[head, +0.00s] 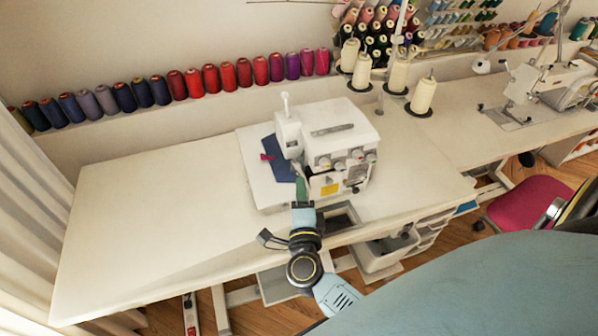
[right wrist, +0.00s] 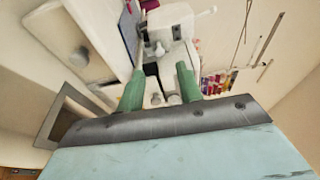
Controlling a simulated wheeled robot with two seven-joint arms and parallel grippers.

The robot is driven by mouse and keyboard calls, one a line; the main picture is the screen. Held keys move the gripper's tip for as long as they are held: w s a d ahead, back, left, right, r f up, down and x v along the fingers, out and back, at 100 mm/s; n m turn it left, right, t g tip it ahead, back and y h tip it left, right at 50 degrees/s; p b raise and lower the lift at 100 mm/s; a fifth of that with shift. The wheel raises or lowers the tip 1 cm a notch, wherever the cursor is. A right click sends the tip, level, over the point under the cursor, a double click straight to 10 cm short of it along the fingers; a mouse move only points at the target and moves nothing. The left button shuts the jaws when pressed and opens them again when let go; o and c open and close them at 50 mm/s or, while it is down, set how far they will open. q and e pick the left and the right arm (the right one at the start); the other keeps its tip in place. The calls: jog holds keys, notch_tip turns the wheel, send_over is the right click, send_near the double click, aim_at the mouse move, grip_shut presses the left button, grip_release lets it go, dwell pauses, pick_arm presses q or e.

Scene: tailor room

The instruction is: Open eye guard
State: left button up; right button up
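The white overlock sewing machine (head: 345,143) stands on the table, with a dark blue cloth (head: 279,158) at its left side. My right gripper (head: 300,185) is at the machine's front left, close to the needle area; its green fingers partly cover that area. In the right wrist view the two green fingers of the right gripper (right wrist: 160,87) are apart, with nothing held between them. The machine (right wrist: 168,22) shows ahead, its needle area beyond and between the fingertips. I cannot make out the eye guard clearly or tell its position. My left gripper is not in view.
The white table (head: 150,225) is clear to the left. Thread cones (head: 362,70) stand behind the machine, and spools (head: 228,77) line the wall ledge. A second sewing machine (head: 545,80) and a pink chair (head: 530,203) are at the right. A grey bin (head: 385,255) hangs below.

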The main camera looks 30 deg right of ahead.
aim_at(299, 168)
jog(key=x, duration=0.6)
jog(key=shift+w+d, duration=0.1)
jog(key=shift+w, duration=0.15)
grip_shut()
